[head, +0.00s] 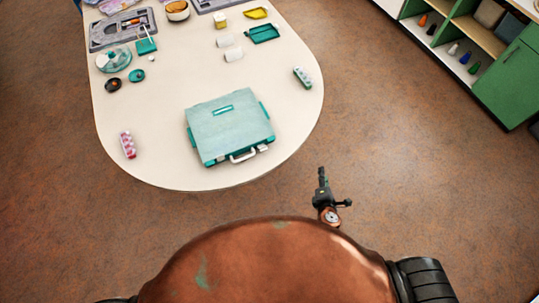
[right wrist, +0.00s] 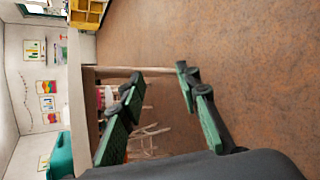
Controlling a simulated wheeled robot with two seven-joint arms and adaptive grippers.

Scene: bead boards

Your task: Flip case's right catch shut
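The teal case (head: 228,122) lies closed on the pale table, with its white handle (head: 243,156) on the edge facing me. Small teal parts show beside the handle, the right one (head: 263,147) near the case's front right corner; whether this catch is up or down is too small to tell. My right gripper (head: 322,178) is off the table's front edge, to the right of and nearer than the case, touching nothing. In the right wrist view its green-padded fingers (right wrist: 162,115) are spread and empty. A teal shape (right wrist: 60,157) at the left there is probably the case. My left gripper is out of view.
The table (head: 165,170) has clear surface around the case. A pink-and-white piece (head: 128,145) lies to its left and a green-and-white one (head: 302,77) to its upper right. Trays, cups and bowls fill the far end. A green shelf unit (head: 505,80) stands at the right.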

